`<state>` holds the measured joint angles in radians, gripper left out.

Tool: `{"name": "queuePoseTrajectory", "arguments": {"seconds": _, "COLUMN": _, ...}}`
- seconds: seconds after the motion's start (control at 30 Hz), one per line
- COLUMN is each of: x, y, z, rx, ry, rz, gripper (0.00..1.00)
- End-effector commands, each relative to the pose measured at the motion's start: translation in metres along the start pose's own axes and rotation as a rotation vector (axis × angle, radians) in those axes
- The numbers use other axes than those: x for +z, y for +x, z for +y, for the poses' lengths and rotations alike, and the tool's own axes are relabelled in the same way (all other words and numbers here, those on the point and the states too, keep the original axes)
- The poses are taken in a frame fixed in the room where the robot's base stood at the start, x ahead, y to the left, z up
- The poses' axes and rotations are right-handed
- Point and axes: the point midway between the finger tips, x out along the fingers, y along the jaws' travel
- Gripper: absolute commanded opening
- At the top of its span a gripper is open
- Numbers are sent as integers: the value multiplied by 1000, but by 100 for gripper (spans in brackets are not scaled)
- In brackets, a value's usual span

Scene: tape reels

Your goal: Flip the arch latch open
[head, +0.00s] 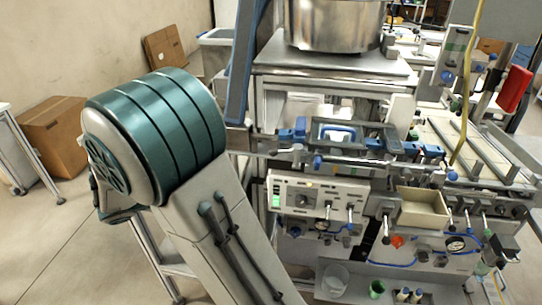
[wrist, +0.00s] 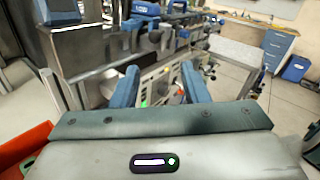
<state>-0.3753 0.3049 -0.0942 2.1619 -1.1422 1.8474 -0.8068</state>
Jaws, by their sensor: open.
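A blue arch-shaped part (head: 338,127), which looks like the arch latch, sits on the rail at the middle of the machine in the head view. It appears upright, but I cannot tell whether it is latched. My gripper (wrist: 160,88) shows in the wrist view with its two blue fingers spread apart and nothing between them. The machine's front panel lies beyond the fingers, with a clear gap. I cannot make out my gripper in the head view. I cannot pick out the arch surely in the wrist view.
The machine's metal rail (head: 270,153) runs across above a control panel (head: 305,197) with knobs and valves. A beige bin (head: 422,210) is right of the panel. A large metal drum (head: 335,25) stands above. A cardboard box (head: 50,135) lies on the open floor at left.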

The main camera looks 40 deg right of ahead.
Motion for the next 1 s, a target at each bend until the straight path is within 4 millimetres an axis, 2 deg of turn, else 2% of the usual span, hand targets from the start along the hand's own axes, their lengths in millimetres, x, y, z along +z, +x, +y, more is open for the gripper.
{"name": "queuePoseTrajectory", "arguments": {"seconds": 0.17, "x": 3, "y": 14, "z": 1, "rx": -1, "ry": -8, "rz": -18, "gripper": 41}}
{"name": "queuePoseTrajectory", "arguments": {"seconds": 0.5, "x": 4, "y": 85, "z": 0, "rx": -3, "ry": -7, "rz": -14, "gripper": 41}}
{"name": "queuePoseTrajectory", "arguments": {"seconds": 0.7, "x": 4, "y": 118, "z": 0, "rx": -2, "ry": -6, "rz": -13, "gripper": 41}}
{"name": "queuePoseTrajectory", "arguments": {"seconds": 0.83, "x": 3, "y": 131, "z": 1, "rx": -1, "ry": -7, "rz": -13, "gripper": 41}}
{"name": "queuePoseTrajectory", "arguments": {"seconds": 1.0, "x": 3, "y": 136, "z": 1, "rx": 2, "ry": -6, "rz": -13, "gripper": 41}}
